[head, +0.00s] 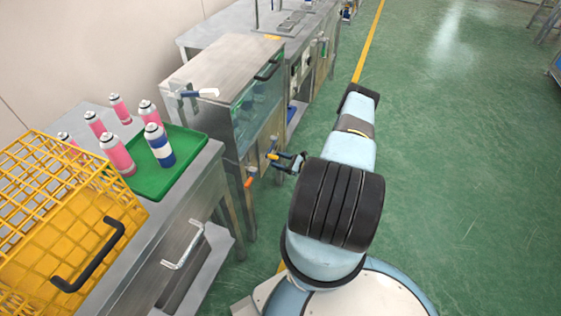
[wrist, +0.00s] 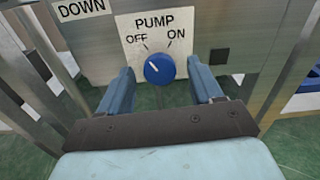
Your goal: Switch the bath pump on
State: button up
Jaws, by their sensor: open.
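The round blue pump knob (wrist: 159,69) is on a white plate (wrist: 185,22) marked PUMP, OFF and ON, in the wrist view. Its white pointer line points up and left, toward OFF. My gripper (wrist: 160,66) is open, with one blue finger on each side of the knob and a visible gap on both sides. I cannot tell how deep the fingertips reach around it. In the head view my gripper (head: 284,163) is at the lower front of the steel bath (head: 222,62) with its glass side; the knob cannot be made out there.
A label reading DOWN (wrist: 82,9) is left of the pump plate. An orange-tipped handle (head: 250,181) sticks out near my gripper. A green tray (head: 185,180) with spray cans and a yellow wire basket (head: 50,165) stand on the left bench. The green floor at right is clear.

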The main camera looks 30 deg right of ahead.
jog(key=c, duration=1.1)
jog(key=shift+o, duration=0.2)
jog(key=m, duration=1.1)
jog(key=shift+w+d+m, duration=0.2)
jog(key=shift+d+m, duration=0.15)
jog(key=shift+m, duration=0.05)
